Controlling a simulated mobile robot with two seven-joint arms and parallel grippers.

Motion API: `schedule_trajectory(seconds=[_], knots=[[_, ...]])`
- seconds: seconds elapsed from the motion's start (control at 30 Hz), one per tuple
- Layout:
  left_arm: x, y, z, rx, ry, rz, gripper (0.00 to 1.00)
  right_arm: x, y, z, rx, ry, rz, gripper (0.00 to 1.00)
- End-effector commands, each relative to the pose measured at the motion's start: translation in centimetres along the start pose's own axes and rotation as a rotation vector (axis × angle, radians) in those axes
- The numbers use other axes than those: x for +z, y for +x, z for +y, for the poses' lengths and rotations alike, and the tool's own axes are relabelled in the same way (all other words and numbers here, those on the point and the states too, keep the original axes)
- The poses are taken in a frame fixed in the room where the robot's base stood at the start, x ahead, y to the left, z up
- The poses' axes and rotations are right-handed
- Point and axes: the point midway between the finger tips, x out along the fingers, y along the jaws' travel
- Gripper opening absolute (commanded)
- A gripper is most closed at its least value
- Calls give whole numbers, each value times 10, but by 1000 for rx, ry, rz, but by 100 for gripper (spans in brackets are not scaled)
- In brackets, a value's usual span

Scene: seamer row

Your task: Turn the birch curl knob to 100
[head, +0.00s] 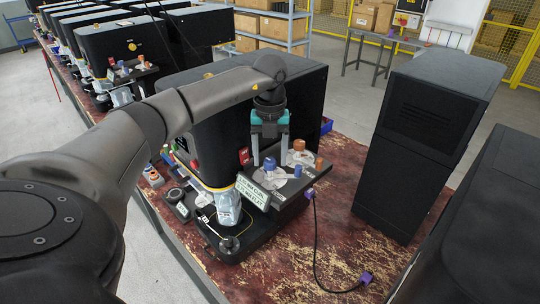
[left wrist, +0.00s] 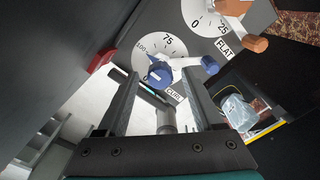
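The dial panel (head: 290,190) of the near black seamer holds two dials. The blue curl knob (left wrist: 160,75) sits on a white dial marked CURL, with 75, 100 and 0 showing; a small blue-ended arm (left wrist: 209,65) is beside it. In the head view the blue knob (head: 270,163) is under my left gripper (head: 270,154). In the left wrist view my left gripper (left wrist: 162,72) is open, its fingers pointing at the panel on either side of the blue knob, with gaps visible. I cannot tell the knob's exact setting. My right gripper is not in view.
An orange-brown knob (head: 299,146) on the dial marked FLAT is close beside the curl knob. A label plate (head: 253,191) hangs at the panel's front edge. A purple-ended cable (head: 318,240) lies on the worn red bench (head: 275,265). A tall black cabinet (head: 415,150) stands right.

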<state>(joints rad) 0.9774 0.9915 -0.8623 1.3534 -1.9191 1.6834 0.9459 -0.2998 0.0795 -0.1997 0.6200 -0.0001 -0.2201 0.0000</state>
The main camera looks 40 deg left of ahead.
Motion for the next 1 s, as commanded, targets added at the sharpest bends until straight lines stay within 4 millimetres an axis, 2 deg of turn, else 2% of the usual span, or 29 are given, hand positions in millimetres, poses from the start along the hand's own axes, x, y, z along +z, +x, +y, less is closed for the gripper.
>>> schedule_trajectory(seconds=[0.23,0.37,0.47,0.83,1.0], knots=[[0,0,0,1,2,1,69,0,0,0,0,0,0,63],[0,-9,0,-1,1,-1,69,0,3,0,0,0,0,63],[1,-25,0,-3,1,-3,69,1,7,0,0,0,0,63],[0,-106,-1,-5,1,-3,69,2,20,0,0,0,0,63],[0,-135,0,-1,0,-2,69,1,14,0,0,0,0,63]])
